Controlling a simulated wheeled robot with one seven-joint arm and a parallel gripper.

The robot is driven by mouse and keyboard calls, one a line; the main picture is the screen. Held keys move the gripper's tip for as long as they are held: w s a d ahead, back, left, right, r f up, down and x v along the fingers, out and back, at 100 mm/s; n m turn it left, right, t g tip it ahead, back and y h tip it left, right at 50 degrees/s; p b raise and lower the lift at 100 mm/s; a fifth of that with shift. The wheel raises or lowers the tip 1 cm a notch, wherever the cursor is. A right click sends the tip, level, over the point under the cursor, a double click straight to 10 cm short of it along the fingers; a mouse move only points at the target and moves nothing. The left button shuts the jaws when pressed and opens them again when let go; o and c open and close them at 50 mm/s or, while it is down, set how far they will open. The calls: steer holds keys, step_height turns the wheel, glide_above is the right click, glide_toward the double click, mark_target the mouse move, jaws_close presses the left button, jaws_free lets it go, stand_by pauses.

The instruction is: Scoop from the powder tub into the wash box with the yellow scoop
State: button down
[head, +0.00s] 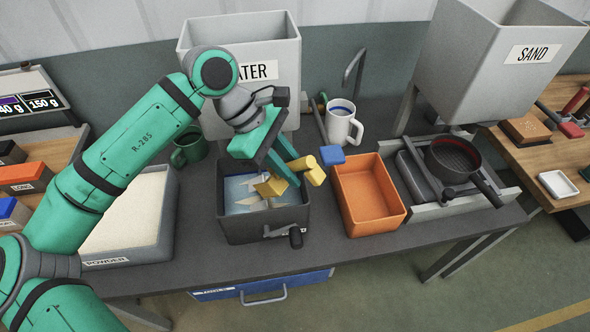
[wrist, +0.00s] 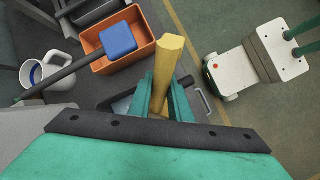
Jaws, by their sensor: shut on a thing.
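The powder tub (head: 165,225), a grey tray labelled POWDER, stands on the left of the bench, full of pale powder. A dark box (head: 240,230), which looks like the wash box, stands right of it with bluish and whitish contents and a valve on its front. My gripper (head: 283,172) is above this box, shut on the yellow scoop (head: 269,187). The scoop's bowl end is over the box opening, and I cannot tell if it holds powder. The scoop's yellow handle (wrist: 168,65) rises between my fingers (wrist: 165,95) in the wrist view.
An orange bin (head: 370,195) stands close right of the dark box, with a blue-headed tool (head: 332,155) by its back corner. A white mug (head: 342,125), a green mug (head: 190,148) and the WATER tank (head: 290,50) stand behind. A pan (head: 453,158) is farther right.

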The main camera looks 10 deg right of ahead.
steer(key=shift+w+a+r, duration=0.2)
steer(key=shift+w+a, duration=0.05)
steer(key=shift+a, duration=0.1)
steer(key=shift+w+g+h, duration=0.1)
steer(key=shift+g+h, duration=0.2)
steer(key=shift+w+a+r, duration=0.15)
steer(key=shift+a, duration=0.15)
steer(key=r+t+y, duration=0.2)
steer(key=y, duration=0.1)
steer(key=shift+d+t, duration=0.25)
steer(key=shift+t, duration=0.15)
steer(key=shift+a+r+m+t+y, duration=0.25)
steer(key=shift+r+t+y, duration=0.25)
steer(key=shift+t+y, duration=0.3)
